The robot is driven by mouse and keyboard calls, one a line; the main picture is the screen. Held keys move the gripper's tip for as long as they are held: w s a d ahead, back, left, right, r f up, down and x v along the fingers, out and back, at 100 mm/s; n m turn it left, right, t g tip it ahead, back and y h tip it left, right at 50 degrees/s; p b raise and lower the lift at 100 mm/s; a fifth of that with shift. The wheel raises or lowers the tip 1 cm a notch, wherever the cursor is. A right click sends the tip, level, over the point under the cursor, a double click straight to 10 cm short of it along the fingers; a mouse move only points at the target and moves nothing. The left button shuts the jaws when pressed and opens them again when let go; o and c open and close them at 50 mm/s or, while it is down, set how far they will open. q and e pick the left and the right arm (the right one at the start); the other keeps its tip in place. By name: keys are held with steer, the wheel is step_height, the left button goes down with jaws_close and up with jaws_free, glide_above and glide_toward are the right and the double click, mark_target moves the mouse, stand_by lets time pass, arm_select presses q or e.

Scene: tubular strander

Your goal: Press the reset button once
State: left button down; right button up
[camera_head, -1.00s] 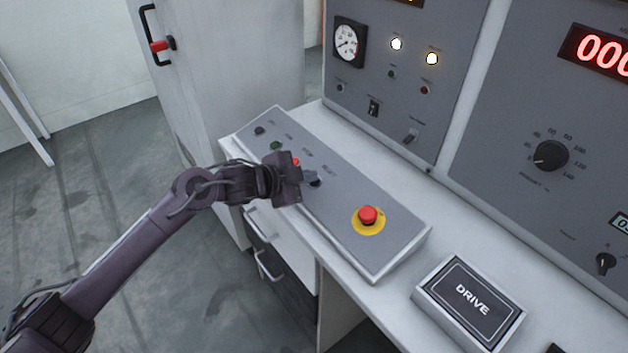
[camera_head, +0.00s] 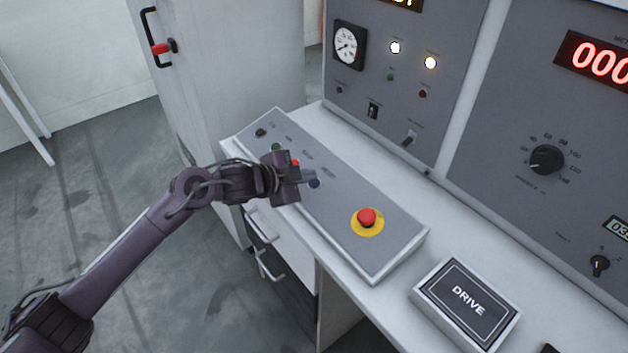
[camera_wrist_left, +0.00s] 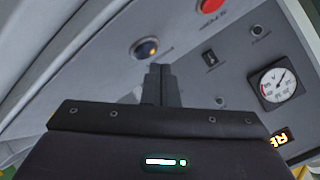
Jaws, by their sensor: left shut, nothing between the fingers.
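The reset button (camera_head: 314,183) is a small, round, dark blue button on the sloped grey control box (camera_head: 350,180), below a faint label. My left gripper (camera_head: 309,175) is shut and empty, with its fingertips just above and beside this button in the head view. In the left wrist view, a dark blue button (camera_wrist_left: 146,48) with a yellowish spot sits in a light ring ahead of the shut fingers (camera_wrist_left: 160,85). A gap seems to lie between tips and button, but I cannot tell its size. My right gripper is out of view.
A red emergency stop (camera_head: 367,217) on a yellow disc sits lower right on the box. Red (camera_head: 295,163) and green (camera_head: 276,147) buttons lie up-left, the red one close to my gripper. A DRIVE box (camera_head: 467,303) stands right. Upright panels (camera_head: 400,110) rise behind.

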arm_select(q)
steer(key=shift+r, duration=0.1)
steer(key=r+p, duration=0.3)
steer(key=s+a+r+p, duration=0.1)
steer(key=p, duration=0.1)
steer(key=shift+r, duration=0.3)
steer(key=shift+w, duration=0.1)
stand_by(0.5)
